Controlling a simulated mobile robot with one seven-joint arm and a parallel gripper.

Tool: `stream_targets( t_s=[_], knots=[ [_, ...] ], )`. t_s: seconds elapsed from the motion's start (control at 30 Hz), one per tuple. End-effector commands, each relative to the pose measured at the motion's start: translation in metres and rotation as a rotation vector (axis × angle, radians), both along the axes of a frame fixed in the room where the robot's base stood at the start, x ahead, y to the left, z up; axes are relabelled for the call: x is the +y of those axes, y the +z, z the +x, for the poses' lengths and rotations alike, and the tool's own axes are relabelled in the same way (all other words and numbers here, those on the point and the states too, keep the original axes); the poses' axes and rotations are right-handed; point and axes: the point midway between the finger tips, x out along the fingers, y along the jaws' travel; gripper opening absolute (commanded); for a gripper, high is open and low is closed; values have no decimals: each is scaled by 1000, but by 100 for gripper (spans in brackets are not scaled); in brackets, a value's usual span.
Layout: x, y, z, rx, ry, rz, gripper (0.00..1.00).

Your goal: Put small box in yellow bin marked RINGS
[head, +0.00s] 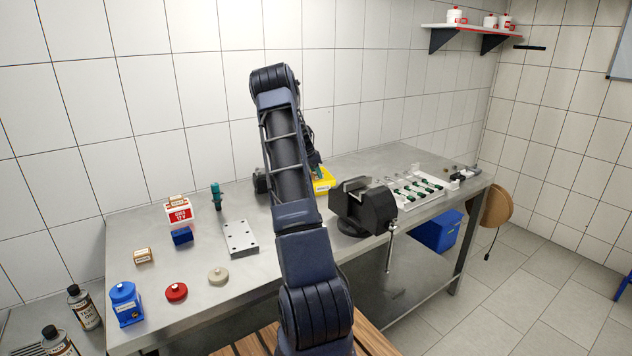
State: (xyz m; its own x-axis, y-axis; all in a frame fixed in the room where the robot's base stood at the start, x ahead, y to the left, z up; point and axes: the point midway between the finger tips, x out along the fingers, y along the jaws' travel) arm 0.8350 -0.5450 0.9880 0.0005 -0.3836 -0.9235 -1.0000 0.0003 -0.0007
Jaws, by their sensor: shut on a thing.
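A yellow bin (324,181) stands on the bench behind my arm. Only its right part shows, and its label is too small to read. My gripper is hidden behind my own raised arm, so its jaws and anything between them are out of sight. A small orange-brown box (143,256) with a pale label sits on the left part of the bench. I cannot tell whether it is the small box of the task.
A black vise (364,206) stands right of my arm. A white tray (421,191) with green parts lies beyond it. A drilled metal plate (241,238), a blue block (182,236), a red-and-white box (179,211) and a blue container (126,303) occupy the left side.

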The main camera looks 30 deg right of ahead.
Motion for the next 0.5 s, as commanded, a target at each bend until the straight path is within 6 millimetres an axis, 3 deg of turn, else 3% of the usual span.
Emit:
stream_targets(
  t_s=[0.33,0.5],
  knots=[
    [1,-38,0,1,1,1,13],
    [1,-43,0,-1,0,1,13]
  ],
)
